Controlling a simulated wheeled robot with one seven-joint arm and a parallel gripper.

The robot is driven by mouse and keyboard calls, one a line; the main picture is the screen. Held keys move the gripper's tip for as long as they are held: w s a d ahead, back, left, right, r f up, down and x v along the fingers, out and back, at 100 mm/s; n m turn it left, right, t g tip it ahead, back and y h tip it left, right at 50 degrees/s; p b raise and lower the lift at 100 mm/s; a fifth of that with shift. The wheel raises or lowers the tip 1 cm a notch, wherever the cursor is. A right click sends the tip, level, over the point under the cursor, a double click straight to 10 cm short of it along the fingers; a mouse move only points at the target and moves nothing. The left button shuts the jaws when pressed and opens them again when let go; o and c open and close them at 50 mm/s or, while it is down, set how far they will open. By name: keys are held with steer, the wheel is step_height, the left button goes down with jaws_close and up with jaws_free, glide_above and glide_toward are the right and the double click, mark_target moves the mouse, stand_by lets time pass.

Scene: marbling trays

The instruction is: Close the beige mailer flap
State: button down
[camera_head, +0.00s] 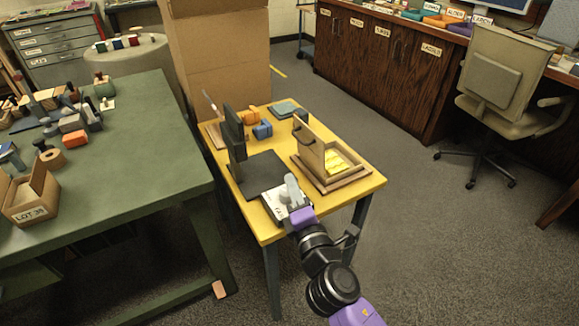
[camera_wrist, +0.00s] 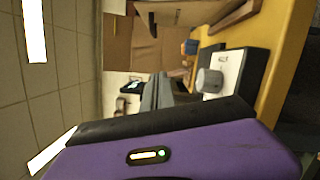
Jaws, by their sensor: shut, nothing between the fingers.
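The beige mailer (camera_head: 357,176) is a shallow box on the right half of the yellow table, with yellow contents showing inside. Its flap (camera_head: 311,148) stands upright along the left side, so the mailer is open. A beige panel (camera_wrist: 178,13) at the top of the wrist view looks like part of it. My gripper (camera_head: 291,181) is shut and empty above the table's near edge, in front and to the left of the mailer, apart from the flap. Its grey fingers (camera_wrist: 157,92) also show in the wrist view.
A dark grey piece with an upright panel (camera_head: 234,134) stands left of the mailer. A white box with a grey knob (camera_wrist: 209,81) lies close to my gripper. Orange and blue blocks (camera_head: 262,130) sit behind. A green table (camera_head: 130,150) stands left.

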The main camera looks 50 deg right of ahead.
steer(key=w+d+r+p, duration=0.2)
steer(key=w+d+p, duration=0.2)
steer(key=w+d, duration=0.3)
steer(key=shift+d+p, duration=0.3)
steer(key=shift+d, duration=0.45)
steer(key=shift+w, duration=0.1)
steer(key=shift+r, duration=0.1)
